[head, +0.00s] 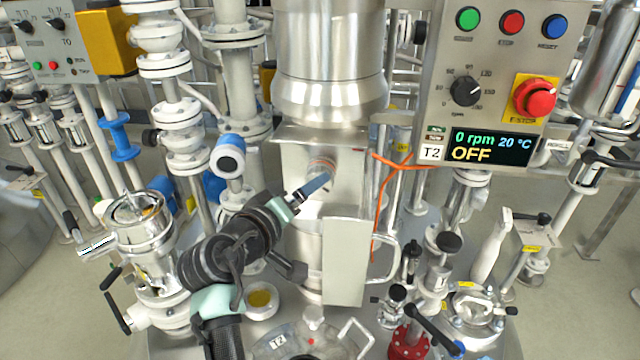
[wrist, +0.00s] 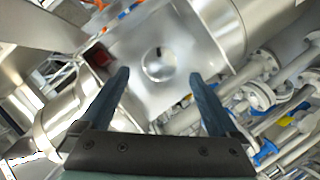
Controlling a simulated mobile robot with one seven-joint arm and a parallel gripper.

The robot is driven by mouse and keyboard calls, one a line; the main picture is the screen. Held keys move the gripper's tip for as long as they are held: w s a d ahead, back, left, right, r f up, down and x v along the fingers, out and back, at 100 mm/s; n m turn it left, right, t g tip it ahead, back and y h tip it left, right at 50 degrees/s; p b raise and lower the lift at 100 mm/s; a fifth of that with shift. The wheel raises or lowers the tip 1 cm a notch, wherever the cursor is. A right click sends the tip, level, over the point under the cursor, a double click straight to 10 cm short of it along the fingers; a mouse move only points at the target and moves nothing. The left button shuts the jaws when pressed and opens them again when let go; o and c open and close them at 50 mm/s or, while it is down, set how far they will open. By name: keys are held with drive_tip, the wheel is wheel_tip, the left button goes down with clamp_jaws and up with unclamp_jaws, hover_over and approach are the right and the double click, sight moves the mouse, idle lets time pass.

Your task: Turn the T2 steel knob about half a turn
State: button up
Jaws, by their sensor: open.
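The round steel knob (wrist: 158,65) sits on the front face of a steel box and shows in the wrist view between my fingertips. In the head view the knob (head: 321,164) is partly hidden by my gripper (head: 325,178). My gripper also shows in the wrist view (wrist: 160,75), with its two blue fingers wide apart, one on each side of the knob. There is a visible gap on both sides. I cannot tell how deep the fingertips reach along the knob. The T2 panel display (head: 491,147) reads 0 rpm, 20 °C, OFF.
A black dial (head: 466,91), buttons and a red emergency stop (head: 534,97) are on the panel at upper right. An orange cable (head: 381,190) hangs right of the box. Pipes and valves crowd both sides. A cup with yellow contents (head: 261,298) stands below my arm.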

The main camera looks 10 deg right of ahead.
sight(316, 167)
drive_tip(key=b+x, duration=0.1)
drive_tip(key=x, duration=0.6)
drive_tip(key=shift+w+d, duration=0.1)
drive_tip(key=shift+d, duration=0.05)
drive_tip(key=c, duration=1.3)
drive_tip(key=shift+o, duration=0.2)
drive_tip(key=shift+r+m+y+p, duration=0.2)
drive_tip(key=shift+m+y+p, duration=0.15)
drive_tip(key=shift+m, duration=0.15)
drive_tip(key=shift+f+m+y, duration=0.15)
drive_tip(key=shift+m+y, duration=0.2)
drive_tip(key=shift+m, duration=0.25)
drive_tip(key=o, duration=1.3)
drive_tip(key=shift+c, duration=0.2)
